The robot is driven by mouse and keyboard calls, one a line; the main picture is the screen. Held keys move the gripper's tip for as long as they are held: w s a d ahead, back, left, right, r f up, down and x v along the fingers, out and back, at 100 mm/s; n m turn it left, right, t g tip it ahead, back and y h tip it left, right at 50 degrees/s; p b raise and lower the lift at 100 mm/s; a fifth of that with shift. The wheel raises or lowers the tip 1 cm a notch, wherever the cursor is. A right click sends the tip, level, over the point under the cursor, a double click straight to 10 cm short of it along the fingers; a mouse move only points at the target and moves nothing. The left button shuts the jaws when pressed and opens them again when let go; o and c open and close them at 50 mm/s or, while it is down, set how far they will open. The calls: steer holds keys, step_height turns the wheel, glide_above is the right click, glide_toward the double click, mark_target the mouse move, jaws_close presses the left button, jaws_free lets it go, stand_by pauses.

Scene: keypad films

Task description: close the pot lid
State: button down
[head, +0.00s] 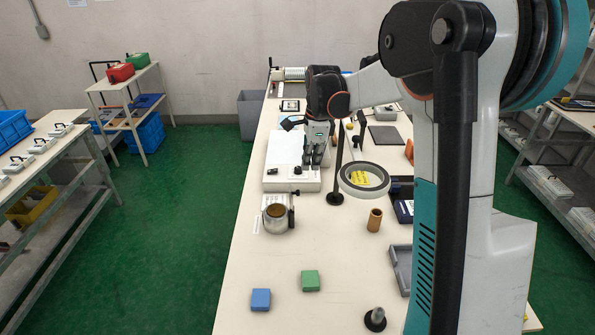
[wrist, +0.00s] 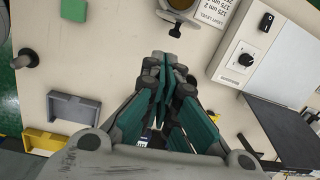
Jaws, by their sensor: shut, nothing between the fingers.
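A small metal pot (head: 278,221) stands on the table to the left of centre, with a round brown surface visible in its top. A dark upright part (head: 291,211) is at its right side; I cannot tell whether it is the handle or a raised lid. The pot is cut by the top edge of the wrist view (wrist: 181,5), with a black handle-like part (wrist: 176,29) below it. My gripper (head: 315,161) is shut and empty, beyond the pot and slightly right, over the right part of a white device. Its closed fingertips also show in the wrist view (wrist: 172,62), apart from the pot.
The white device (head: 292,179) with a knob lies behind the pot. A ring magnifier (head: 364,179) on a dark stand is to the right. A brown cylinder (head: 374,220), green block (head: 310,281) and blue block (head: 260,299) stand nearer. Bare table lies around the pot's front.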

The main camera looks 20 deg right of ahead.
step_height(320, 180, down, 12)
steer(key=w+d+m+b, duration=0.1)
steer(key=w+b, duration=0.1)
steer(key=shift+w+r+m+g, duration=0.2)
steer(key=shift+m+g, duration=0.1)
steer(key=shift+m, duration=0.1)
stand_by(0.5)
steer(key=shift+w+a+r+h, duration=0.15)
steer(key=shift+a+r+h, duration=0.05)
steer(key=shift+a+h, duration=0.15)
